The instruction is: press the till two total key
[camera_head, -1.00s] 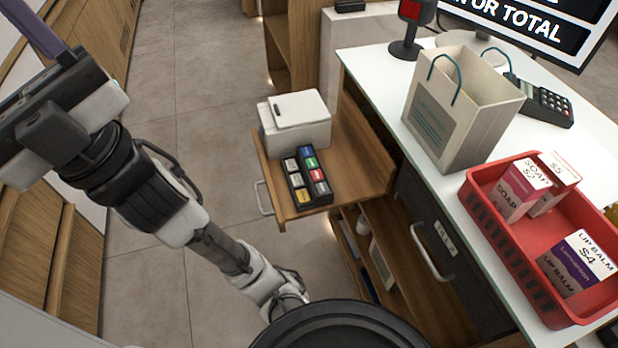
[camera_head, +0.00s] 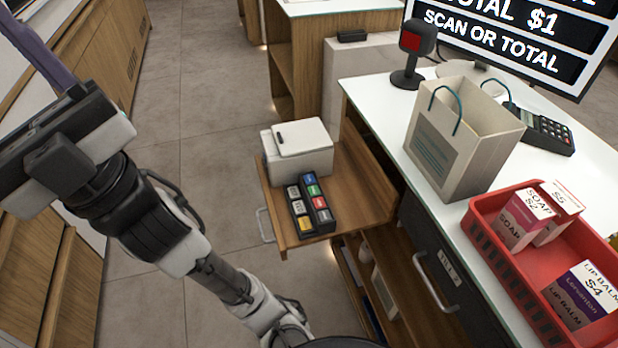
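A small dark key block (camera_head: 311,205) with two rows of coloured keys, among them blue, green, red, white and yellow, sits on a wooden pull-out shelf beside the counter. Its key labels are too small to read, so I cannot tell which is the total key. A dark drawer (camera_head: 440,262) below the counter bears a till label that seems to read "TILL 2". A screen (camera_head: 500,45) at top right reads "TOTAL $1" and "SCAN OR TOTAL". My gripper (camera_head: 62,140) is raised at the left, well away from the keys; its fingertips are not clear. A purple strip (camera_head: 38,42) shows beyond it.
A white printer-like box (camera_head: 298,150) stands behind the key block. The white counter holds a paper bag (camera_head: 465,140), a dark keypad (camera_head: 540,130), a scanner (camera_head: 416,55) and a red basket (camera_head: 525,270) of boxes. Open floor lies between my arm and the shelf.

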